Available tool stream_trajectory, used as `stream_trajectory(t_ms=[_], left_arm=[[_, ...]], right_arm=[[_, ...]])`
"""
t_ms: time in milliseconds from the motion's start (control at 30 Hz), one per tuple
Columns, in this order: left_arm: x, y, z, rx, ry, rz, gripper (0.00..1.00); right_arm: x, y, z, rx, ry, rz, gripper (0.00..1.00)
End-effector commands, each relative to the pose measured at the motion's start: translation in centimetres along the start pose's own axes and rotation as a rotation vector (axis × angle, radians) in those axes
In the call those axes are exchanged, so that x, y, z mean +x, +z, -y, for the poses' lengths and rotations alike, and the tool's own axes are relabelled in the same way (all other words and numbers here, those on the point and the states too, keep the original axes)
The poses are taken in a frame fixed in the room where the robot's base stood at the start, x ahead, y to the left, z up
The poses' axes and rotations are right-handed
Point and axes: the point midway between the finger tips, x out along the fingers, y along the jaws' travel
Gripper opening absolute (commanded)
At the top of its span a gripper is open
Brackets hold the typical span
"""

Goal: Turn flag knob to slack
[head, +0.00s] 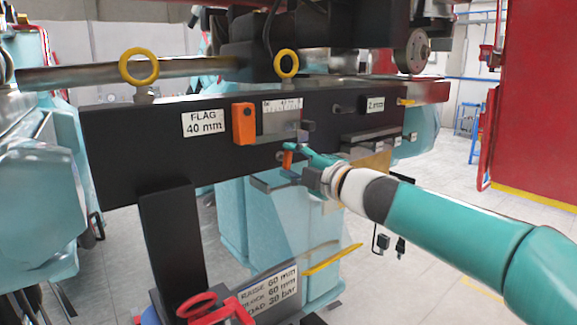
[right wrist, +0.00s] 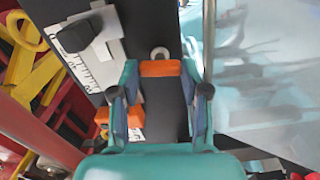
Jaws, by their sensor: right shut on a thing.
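The flag knob (head: 287,158) is a small orange bar on the front of the black beam, below the scale plate. In the right wrist view the knob (right wrist: 160,68) lies crosswise between my fingertips, with a round grey washer just beyond it. My right gripper (head: 296,165) reaches in from the right and is shut on the knob; it also shows in the right wrist view (right wrist: 161,82). Its fingers partly hide the knob in the head view. An orange flag block (head: 243,124) sits beside the scale plate (head: 281,117). My left gripper is not in view.
The black beam (head: 130,150) carries a "FLAG 40 mm" label (head: 204,123) and yellow eye rings (head: 139,67). A dark block (head: 308,126) juts out just above my gripper. A yellow lever (head: 332,259) and a red ring handle (head: 196,305) are below. A red panel (head: 530,90) stands at right.

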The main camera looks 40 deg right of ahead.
Motion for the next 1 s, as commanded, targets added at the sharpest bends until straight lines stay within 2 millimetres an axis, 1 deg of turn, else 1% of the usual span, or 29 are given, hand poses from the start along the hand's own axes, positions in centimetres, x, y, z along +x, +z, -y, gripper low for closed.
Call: stream_trajectory(t_ms=[33,567,600,667,700,733,1000], left_arm=[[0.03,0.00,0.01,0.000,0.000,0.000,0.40],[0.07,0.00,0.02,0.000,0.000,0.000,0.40],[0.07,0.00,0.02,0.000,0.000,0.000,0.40],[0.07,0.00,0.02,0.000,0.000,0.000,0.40],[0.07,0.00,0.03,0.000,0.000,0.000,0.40],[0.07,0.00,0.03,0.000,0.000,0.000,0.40],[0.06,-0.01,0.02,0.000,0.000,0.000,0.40]], right_arm=[[0.02,-0.31,-0.14,-0.014,0.004,-0.010,0.11],[0.06,-0.31,0.04,-0.035,0.000,-0.010,0.11],[0.06,-0.30,0.06,-0.034,0.000,-0.010,0.52],[0.06,-0.26,0.07,-0.034,0.000,-0.008,0.62],[0.06,-0.23,0.09,-0.034,-0.001,-0.007,0.69],[0.06,-0.21,0.12,-0.034,-0.001,-0.007,0.71],[0.00,-0.03,0.38,-0.034,-0.007,-0.001,0.71]])
